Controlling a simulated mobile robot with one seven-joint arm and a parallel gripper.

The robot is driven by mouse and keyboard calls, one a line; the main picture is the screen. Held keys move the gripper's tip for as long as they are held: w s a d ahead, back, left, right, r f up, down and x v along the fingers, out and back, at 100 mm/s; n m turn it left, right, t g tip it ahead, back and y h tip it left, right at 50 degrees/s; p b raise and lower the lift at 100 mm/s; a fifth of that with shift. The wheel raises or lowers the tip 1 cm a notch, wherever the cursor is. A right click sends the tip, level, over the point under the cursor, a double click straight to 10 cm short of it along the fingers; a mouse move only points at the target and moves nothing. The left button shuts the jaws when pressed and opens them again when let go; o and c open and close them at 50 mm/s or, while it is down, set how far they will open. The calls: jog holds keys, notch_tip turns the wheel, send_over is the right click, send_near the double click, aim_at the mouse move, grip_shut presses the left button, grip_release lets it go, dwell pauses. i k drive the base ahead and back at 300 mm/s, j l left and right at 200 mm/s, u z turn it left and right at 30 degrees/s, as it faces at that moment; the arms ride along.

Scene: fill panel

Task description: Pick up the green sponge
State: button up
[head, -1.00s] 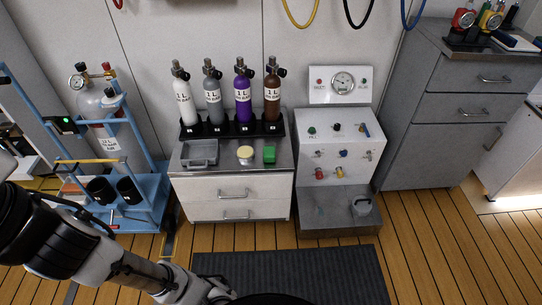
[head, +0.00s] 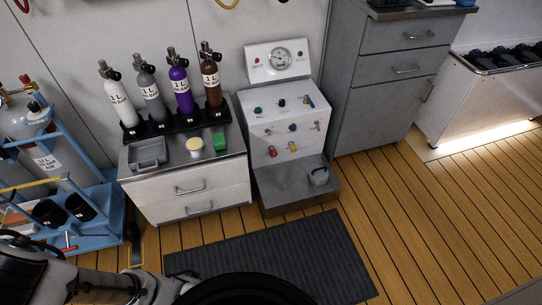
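The green sponge (head: 220,142) is a small bright green block. It lies on the metal top of the low white drawer cabinet (head: 185,195), near its right edge. A round pale yellow-topped container (head: 195,146) stands just left of it. My arm reaches in from the lower left in the head view, low and well in front of the cabinet, apart from the sponge. My gripper's fingers cannot be made out at the arm's end near the bottom edge, where a dark round part of my body covers the view.
A grey tray (head: 148,154) and a black rack with several bottles (head: 181,90) share the cabinet top. A white valve panel (head: 285,125) stands right of it. A blue cylinder cart (head: 95,225) is on the left. The dark mat (head: 275,255) and wood floor in front are clear.

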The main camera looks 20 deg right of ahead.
aim_at(219, 141)
jog(key=i+z, duration=0.25)
jog(key=i, duration=0.4)
jog(key=i+j+z, duration=0.2)
jog(key=i, duration=0.45)
